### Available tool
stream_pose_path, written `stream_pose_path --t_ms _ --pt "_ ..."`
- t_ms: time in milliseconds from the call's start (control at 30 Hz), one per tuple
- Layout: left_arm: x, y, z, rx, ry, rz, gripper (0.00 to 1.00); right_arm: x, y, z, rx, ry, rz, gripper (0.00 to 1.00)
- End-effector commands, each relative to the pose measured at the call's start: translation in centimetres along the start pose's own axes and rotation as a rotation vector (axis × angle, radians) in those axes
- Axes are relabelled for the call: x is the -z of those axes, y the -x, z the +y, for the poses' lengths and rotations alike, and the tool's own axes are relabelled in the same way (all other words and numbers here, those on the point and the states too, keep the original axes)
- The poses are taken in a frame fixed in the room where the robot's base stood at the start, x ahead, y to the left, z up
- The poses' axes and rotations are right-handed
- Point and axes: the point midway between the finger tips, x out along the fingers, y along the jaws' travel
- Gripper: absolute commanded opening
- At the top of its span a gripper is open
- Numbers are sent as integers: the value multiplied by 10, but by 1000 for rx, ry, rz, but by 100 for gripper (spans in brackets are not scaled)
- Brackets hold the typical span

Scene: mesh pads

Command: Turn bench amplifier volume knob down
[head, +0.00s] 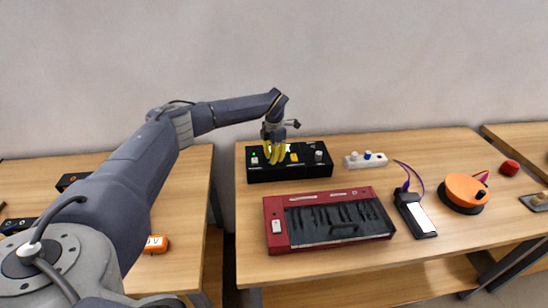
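A black box (306,171), which looks like the bench amplifier, stands at the back left of the middle table. A knob (318,156) sits on the right of its top, and a green light (254,155) shows at its left end. My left gripper (275,158) points down over the left-middle of the box, left of that knob. Its yellow fingers are close together and cover part of the top. Whether they touch or hold anything there is too small to tell. My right gripper is out of view.
A red tool case (277,208) lies in front of the box. To the right are a white block with knobs (352,162), a black handheld device (415,213), an orange round reel (463,187) and a red cylinder (509,167). The table's front right is clear.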

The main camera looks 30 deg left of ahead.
Motion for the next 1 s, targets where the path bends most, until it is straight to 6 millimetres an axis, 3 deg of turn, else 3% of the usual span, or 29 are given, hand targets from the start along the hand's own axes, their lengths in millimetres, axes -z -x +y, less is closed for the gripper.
stream_pose_path --t_ms 267,700,1000 --pt "-1 1 0 -2 23 -3 0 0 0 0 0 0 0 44" --pt "-2 1 1 -2 395 -5 0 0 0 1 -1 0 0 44" --pt "-2 2 1 -2 477 -6 0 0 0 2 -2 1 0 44"
